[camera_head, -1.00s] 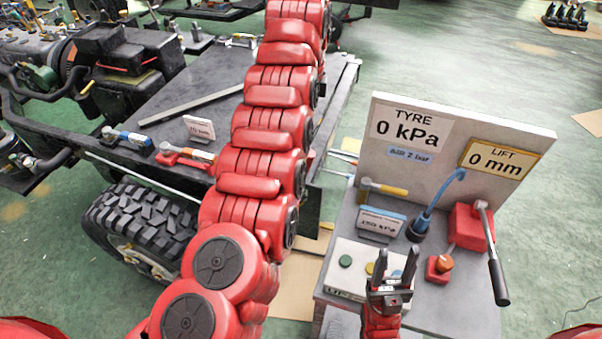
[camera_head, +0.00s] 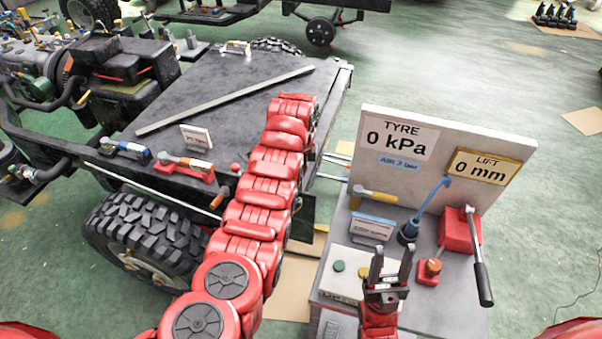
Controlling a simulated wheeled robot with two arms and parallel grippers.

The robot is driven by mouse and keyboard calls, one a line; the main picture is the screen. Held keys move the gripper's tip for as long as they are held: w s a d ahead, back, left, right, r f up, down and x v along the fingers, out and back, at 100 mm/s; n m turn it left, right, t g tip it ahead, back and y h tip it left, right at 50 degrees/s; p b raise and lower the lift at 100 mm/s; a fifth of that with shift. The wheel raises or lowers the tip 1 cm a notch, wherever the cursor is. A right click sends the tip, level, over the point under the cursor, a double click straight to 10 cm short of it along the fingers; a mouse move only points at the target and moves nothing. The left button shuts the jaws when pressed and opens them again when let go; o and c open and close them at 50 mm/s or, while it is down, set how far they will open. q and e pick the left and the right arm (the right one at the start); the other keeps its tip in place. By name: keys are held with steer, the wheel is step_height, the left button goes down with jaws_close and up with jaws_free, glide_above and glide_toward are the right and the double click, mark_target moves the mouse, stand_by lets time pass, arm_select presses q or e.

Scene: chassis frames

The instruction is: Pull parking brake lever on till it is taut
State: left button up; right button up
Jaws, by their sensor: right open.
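I cannot say for sure which part is the parking brake lever. A thin rod with an orange tip (camera_head: 217,200) and a small red knob (camera_head: 235,167) show at the chassis side, just left of my left arm. My left arm (camera_head: 262,190) reaches up from the bottom over the chassis deck edge. Its gripper does not show; the arm's end hides what lies behind it. My right gripper (camera_head: 391,262) is open and empty, fingers pointing up, in front of the bench on the right.
The chassis deck (camera_head: 225,105) carries a long metal bar (camera_head: 222,101), a red-handled tool (camera_head: 187,166) and a blue-handled tool (camera_head: 125,149). A tyre (camera_head: 148,232) sits below. The bench has a panel reading 0 kPa (camera_head: 395,138) and a red box with a black-gripped lever (camera_head: 481,270).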

arm_select(q)
steer(key=shift+f, duration=0.5)
jaws_close()
stand_by(1.2)
